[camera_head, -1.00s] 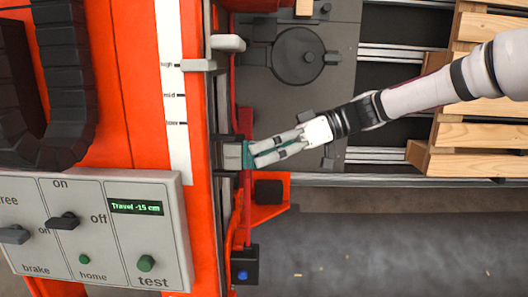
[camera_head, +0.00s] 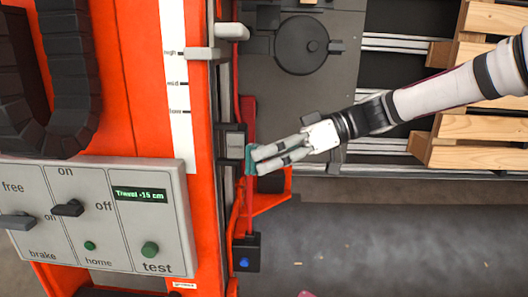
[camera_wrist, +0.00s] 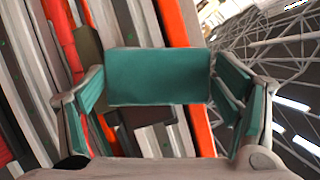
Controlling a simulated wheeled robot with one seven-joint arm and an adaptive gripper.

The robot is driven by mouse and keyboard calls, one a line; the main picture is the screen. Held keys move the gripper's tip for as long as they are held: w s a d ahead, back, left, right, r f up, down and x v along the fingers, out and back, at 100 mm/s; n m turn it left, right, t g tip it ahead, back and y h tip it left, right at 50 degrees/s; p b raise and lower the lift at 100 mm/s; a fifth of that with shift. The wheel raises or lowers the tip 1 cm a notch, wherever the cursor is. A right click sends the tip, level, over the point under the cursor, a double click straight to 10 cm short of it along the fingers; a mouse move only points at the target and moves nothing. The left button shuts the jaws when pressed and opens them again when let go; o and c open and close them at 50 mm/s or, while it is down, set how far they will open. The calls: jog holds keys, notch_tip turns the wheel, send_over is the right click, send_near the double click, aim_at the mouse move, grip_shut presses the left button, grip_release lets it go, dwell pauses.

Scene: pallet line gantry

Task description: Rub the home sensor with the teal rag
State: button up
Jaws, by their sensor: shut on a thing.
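My gripper (camera_head: 256,162) is shut on the teal rag (camera_head: 249,160), which shows as a small teal strip at the fingertips. In the wrist view the rag (camera_wrist: 158,76) is a flat teal panel between the fingers, with teal also along both fingers. The fingertips are at the right side of the orange gantry post, beside a dark block with a grey face (camera_head: 234,146). I cannot tell whether the rag touches it. Lower on the post is a black box with a blue spot (camera_head: 244,253). No label shows which of these is the home sensor.
A grey control panel (camera_head: 120,225) on the left has a green home lamp (camera_head: 90,245), switches and a display reading "Travel -15 cm". A grey lever (camera_head: 214,50) juts out above. Wooden pallets (camera_head: 470,140) lie at the right.

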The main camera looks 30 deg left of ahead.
jog(key=shift+w+d+f, duration=0.1)
jog(key=shift+w+d, duration=0.45)
jog(key=shift+d, duration=0.2)
jog(key=shift+w+d+r, duration=0.1)
jog(key=shift+w+d, duration=0.4)
jog(key=shift+d, duration=0.3)
jog(key=shift+w+d+f, duration=0.1)
jog(key=shift+w+d, duration=0.45)
jog(key=shift+d, duration=0.2)
jog(key=shift+w+d, duration=0.4)
jog(key=shift+d, duration=0.25)
jog(key=shift+w+d, duration=0.4)
jog(key=shift+d, duration=0.2)
